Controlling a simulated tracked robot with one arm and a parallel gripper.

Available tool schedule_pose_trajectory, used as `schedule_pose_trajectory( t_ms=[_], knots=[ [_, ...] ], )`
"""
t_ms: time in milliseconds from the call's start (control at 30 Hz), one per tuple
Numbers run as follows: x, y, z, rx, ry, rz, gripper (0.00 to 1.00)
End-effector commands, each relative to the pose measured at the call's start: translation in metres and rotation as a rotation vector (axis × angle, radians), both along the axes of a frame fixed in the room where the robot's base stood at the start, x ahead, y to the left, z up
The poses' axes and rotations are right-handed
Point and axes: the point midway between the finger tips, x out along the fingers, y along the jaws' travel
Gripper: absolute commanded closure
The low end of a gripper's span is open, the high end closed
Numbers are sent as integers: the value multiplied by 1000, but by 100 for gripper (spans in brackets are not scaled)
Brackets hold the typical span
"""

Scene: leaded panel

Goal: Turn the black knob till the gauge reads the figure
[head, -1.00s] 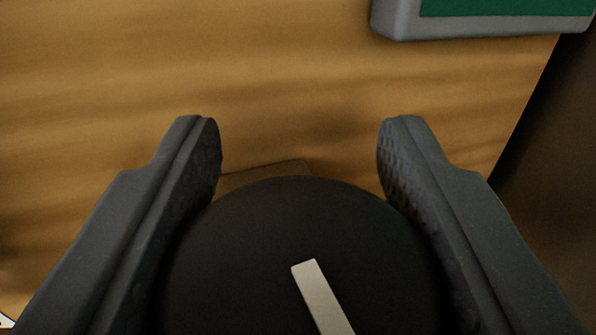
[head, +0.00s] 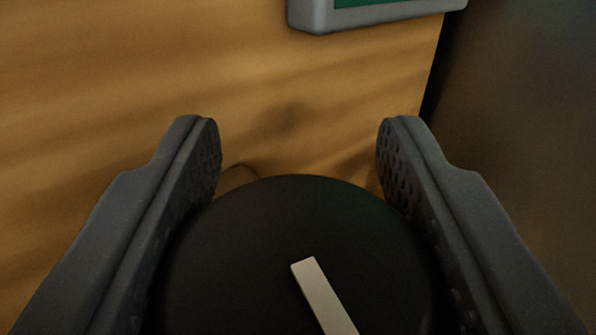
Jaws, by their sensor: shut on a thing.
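The black knob (head: 240,255) is a large round disc at the bottom middle of the head view, with its lower part cut off by the frame edge. A pale pointer bar (head: 324,295) lies on its face and slants from upper left to lower right. My gripper (head: 298,150) is shut on the knob, one dark textured finger on each side of it. The fingertips reach past the knob's far edge. A grey-framed box with a green face (head: 375,15), cut off by the top edge, may be the gauge; no reading or figure shows.
The knob stands in front of a wood-grained panel (head: 120,90). The panel's right edge runs down at the upper right, with a dark, blurred area beyond it. Panel surface between the fingertips and the grey box is bare.

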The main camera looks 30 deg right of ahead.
Motion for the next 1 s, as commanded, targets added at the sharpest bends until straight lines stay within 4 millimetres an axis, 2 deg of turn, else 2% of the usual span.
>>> schedule_pose_trajectory(
  t_ms=[600, 1000],
  knots=[
    [-2, -3, 2, 2, 3, -251, 80],
    [-3, -4, 1, -2, 1, -314, 80]
  ],
)
